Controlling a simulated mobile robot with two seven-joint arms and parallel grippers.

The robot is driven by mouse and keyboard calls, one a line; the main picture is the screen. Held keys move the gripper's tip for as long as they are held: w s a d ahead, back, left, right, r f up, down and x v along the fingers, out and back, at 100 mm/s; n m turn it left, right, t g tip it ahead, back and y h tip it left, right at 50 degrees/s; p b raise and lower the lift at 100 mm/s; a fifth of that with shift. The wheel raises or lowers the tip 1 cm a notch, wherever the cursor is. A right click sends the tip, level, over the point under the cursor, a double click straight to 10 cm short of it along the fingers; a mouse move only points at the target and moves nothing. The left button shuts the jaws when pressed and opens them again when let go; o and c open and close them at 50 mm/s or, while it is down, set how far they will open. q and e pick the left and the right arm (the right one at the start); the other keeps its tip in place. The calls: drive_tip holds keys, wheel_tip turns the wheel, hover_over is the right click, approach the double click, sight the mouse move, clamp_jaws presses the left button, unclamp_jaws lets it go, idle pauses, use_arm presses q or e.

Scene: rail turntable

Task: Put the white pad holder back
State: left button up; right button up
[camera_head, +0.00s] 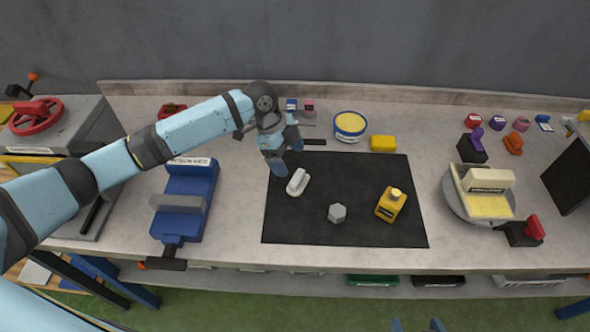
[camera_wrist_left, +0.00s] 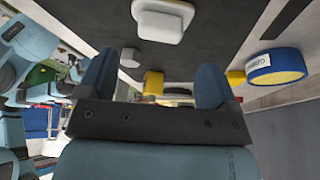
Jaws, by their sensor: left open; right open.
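The white pad holder (camera_head: 298,182) lies on the black mat, near its left side. It also shows large at the top of the left wrist view (camera_wrist_left: 162,18). My left gripper (camera_head: 279,165) is open and empty, above the mat's upper left part, just up and left of the pad holder. A clear gap shows between its fingers (camera_wrist_left: 154,85) in the wrist view, and the pad holder is not between them. Two blue fingertips of my right gripper (camera_head: 417,326) show at the bottom edge, apart and with nothing between them.
On the black mat (camera_head: 285,225) are a grey hex nut (camera_head: 337,213) and a yellow bottle (camera_head: 391,205). A round yellow-topped tin (camera_head: 350,126) and a yellow block (camera_head: 383,143) stand behind it. A blue vise (camera_head: 185,200) is left, a turntable (camera_head: 480,192) right.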

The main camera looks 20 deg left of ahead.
use_arm(q)
drive_tip(key=v, duration=0.5)
drive_tip(key=shift+r, duration=0.15)
